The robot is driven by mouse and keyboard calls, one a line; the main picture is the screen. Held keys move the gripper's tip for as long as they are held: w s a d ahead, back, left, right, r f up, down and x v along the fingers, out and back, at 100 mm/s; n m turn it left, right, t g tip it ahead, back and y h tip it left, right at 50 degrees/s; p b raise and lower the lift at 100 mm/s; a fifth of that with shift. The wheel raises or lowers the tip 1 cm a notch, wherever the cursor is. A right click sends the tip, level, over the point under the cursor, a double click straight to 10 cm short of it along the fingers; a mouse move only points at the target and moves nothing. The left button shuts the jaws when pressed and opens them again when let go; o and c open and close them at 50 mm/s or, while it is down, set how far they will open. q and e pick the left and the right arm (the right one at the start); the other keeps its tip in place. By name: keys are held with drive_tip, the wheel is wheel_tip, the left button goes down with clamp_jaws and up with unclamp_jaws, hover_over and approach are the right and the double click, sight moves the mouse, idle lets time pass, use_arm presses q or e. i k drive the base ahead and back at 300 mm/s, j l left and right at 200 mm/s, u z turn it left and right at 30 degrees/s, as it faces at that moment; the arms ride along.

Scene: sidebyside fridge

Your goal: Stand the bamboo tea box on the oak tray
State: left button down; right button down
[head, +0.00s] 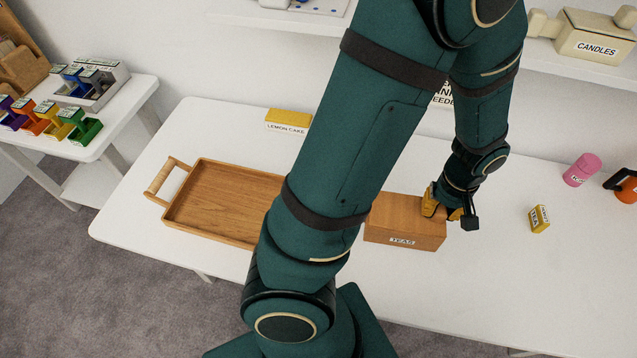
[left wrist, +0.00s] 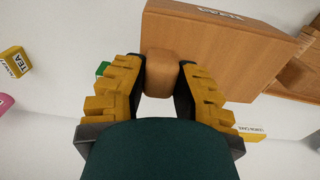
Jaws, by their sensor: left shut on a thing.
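The bamboo tea box (head: 405,220), a wooden block labelled "TEAS", is right of the oak tray in the head view. My left gripper (head: 447,205) is at its right end. In the left wrist view, the fingers (left wrist: 160,85) are shut on a wooden knob at the end of the tea box (left wrist: 215,45). I cannot tell whether the box touches the table. The oak tray (head: 225,200) is empty where it shows. My arm hides its right part; wooden parts at the right of the left wrist view (left wrist: 297,78) look like the tray. My right gripper is not in view.
The white table (head: 480,280) is clear in front. A yellow lemon cake box (head: 288,118) stands behind the tray. A small yellow tea packet (head: 540,218), a pink can (head: 581,170) and an orange item (head: 626,188) are at right. A side table (head: 85,145) holds colored bins.

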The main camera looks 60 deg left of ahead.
sight(225, 202)
drive_tip(key=k+j, duration=0.4)
drive_tip(key=j, duration=0.15)
drive_tip(key=k+j, duration=0.8)
drive_tip(key=j, duration=0.25)
